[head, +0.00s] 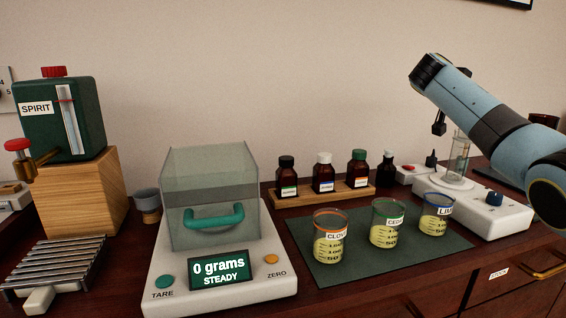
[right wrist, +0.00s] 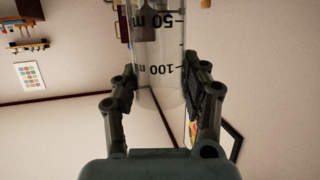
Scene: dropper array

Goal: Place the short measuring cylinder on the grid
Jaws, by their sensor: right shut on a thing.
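The short measuring cylinder is clear, with black marks at 50 and 100 ml. It fills the middle of the right wrist view (right wrist: 158,40). My right gripper (right wrist: 158,78) is shut on it, one finger on each side. In the head view a clear cylinder (head: 459,158) shows upright at or just above the round white plate of a device; I cannot tell whether it touches. My right arm comes in from the right above it. The metal-barred grid (head: 62,265) lies at the far left, below the spirit tap. My left gripper is not in view.
A scale (head: 220,295) with a clear box and teal handle stands in the middle. Three labelled beakers, one marked CLOVE (head: 330,245), stand on a dark mat (head: 310,275). Bottles stand on a wooden rack (head: 325,195) behind. The green spirit tank (head: 85,125) rests on a wooden block.

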